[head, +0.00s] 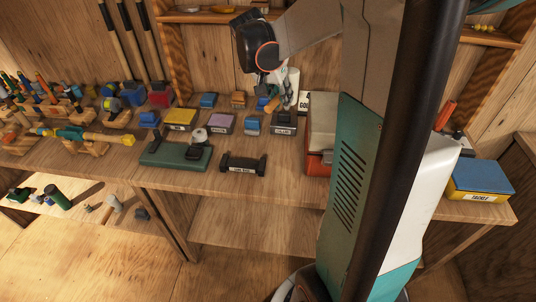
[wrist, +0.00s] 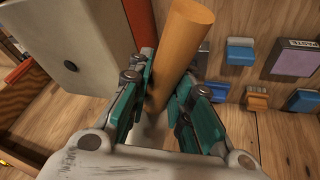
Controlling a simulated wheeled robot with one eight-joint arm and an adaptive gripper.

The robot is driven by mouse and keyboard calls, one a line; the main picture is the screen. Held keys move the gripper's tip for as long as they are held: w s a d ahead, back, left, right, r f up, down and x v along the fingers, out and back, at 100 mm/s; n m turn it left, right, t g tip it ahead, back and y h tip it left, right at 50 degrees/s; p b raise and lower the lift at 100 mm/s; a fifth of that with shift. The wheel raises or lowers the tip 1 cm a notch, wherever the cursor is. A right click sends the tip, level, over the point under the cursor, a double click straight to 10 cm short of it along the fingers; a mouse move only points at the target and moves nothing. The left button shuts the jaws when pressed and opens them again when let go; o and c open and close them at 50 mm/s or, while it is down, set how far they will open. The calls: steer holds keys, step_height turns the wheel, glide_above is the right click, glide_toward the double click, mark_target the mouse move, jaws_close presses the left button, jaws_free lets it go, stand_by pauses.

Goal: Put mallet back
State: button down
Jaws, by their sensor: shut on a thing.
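My gripper (wrist: 160,95) is shut on an orange-brown round wooden handle (wrist: 182,45), which stands up between the green finger pads in the wrist view. I take this handle to be the mallet's; its head is not clear in either view. In the head view my gripper (head: 279,97) is over the back of the bench, with a bit of the wooden handle (head: 271,105) showing beside it. A dark labelled block (head: 284,122) is just below it. Another dark holder with a label (head: 242,165) lies at the bench front; its label is too small to read surely.
A grey-topped red box (head: 320,140) stands right of my gripper, and close on the left in the wrist view (wrist: 70,60). Several small coloured boxes and a green tray (head: 165,155) fill the bench left. A blue-yellow box (head: 478,180) sits far right.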

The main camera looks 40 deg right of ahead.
steer(key=shift+w+a+f, duration=0.1)
steer(key=shift+f, duration=0.25)
step_height(320, 180, down, 20)
steer(key=b, duration=0.7)
steer(key=shift+r, duration=0.25)
steer(key=shift+f, duration=0.15)
steer(key=c, duration=1.4)
jaws_free()
steer(key=shift+c, duration=0.2)
